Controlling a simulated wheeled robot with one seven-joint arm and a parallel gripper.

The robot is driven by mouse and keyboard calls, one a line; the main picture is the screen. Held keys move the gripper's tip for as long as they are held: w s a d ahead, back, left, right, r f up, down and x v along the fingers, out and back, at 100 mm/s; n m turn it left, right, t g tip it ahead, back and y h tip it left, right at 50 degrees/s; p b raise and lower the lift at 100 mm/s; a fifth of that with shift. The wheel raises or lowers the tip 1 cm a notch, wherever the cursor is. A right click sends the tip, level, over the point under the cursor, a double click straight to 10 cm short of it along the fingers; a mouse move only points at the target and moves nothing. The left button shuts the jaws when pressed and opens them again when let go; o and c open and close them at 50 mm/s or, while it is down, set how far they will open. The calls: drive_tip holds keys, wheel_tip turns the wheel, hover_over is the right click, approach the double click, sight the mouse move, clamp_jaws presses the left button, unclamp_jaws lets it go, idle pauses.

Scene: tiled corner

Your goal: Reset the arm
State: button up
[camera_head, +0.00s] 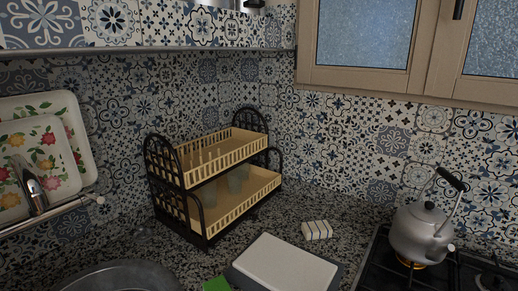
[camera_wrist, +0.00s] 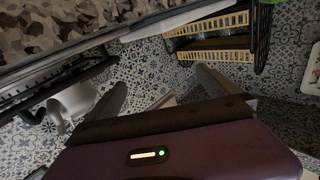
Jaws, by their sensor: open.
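My gripper (camera_wrist: 160,77) shows only in the wrist view, where its two grey fingers stand wide apart. Nothing is held between them. Beyond the fingers are the tiled wall and the beige two-tier rack (camera_wrist: 215,45), seen upside down. The head view shows no part of my gripper or arm.
The rack (camera_head: 215,180) stands in the corner with cups on it. A striped block (camera_head: 317,230), a white board (camera_head: 285,265) and a green item (camera_head: 217,284) lie on the granite counter. A kettle (camera_head: 422,232) sits on the lit stove at right. Floral trays (camera_head: 45,150) lean at left.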

drive_tip(key=s+d+f+g+b, duration=0.1)
drive_tip(key=s+d+f+b, duration=0.1)
drive_tip(key=s, duration=1.6)
drive_tip(key=s+d+f+g+h+b, duration=0.1)
drive_tip(key=s+d+f+g+b, duration=0.1)
drive_tip(key=s, duration=1.6)
drive_tip(key=shift+f+g+b, duration=0.3)
drive_tip(key=shift+s+d, duration=0.1)
